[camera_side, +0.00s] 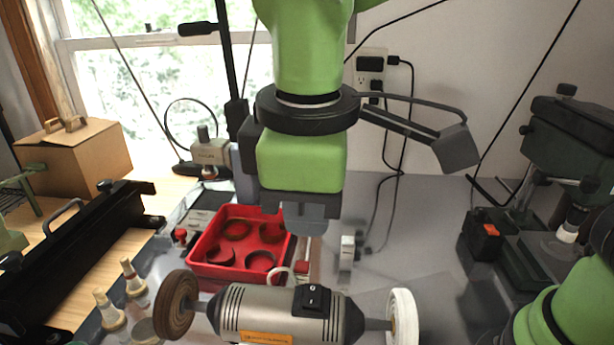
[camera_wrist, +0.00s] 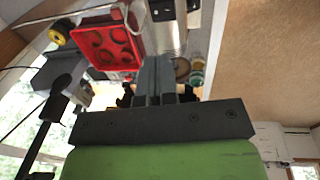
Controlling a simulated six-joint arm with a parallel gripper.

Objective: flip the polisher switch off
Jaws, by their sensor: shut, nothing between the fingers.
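The polisher (camera_side: 258,309) is a grey motor body lying across the front of the side view, with a brown wheel (camera_side: 175,305) at left and a white wheel (camera_side: 403,318) at right. Its black rocker switch (camera_side: 312,300) sits on top, with small white marks; which side is pressed I cannot tell. My gripper (camera_side: 303,226) points down, shut and empty, above and behind the switch in the picture, apart from it. In the wrist view my gripper (camera_wrist: 157,62) is shut; the polisher (camera_wrist: 166,36) shows beyond the fingertips, with the dark switch (camera_wrist: 161,9) at the top edge.
A red tray (camera_side: 208,272) with several dark rings lies behind the polisher; the tray also shows in the wrist view (camera_wrist: 88,42). A dark machine (camera_side: 570,140) stands at right.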

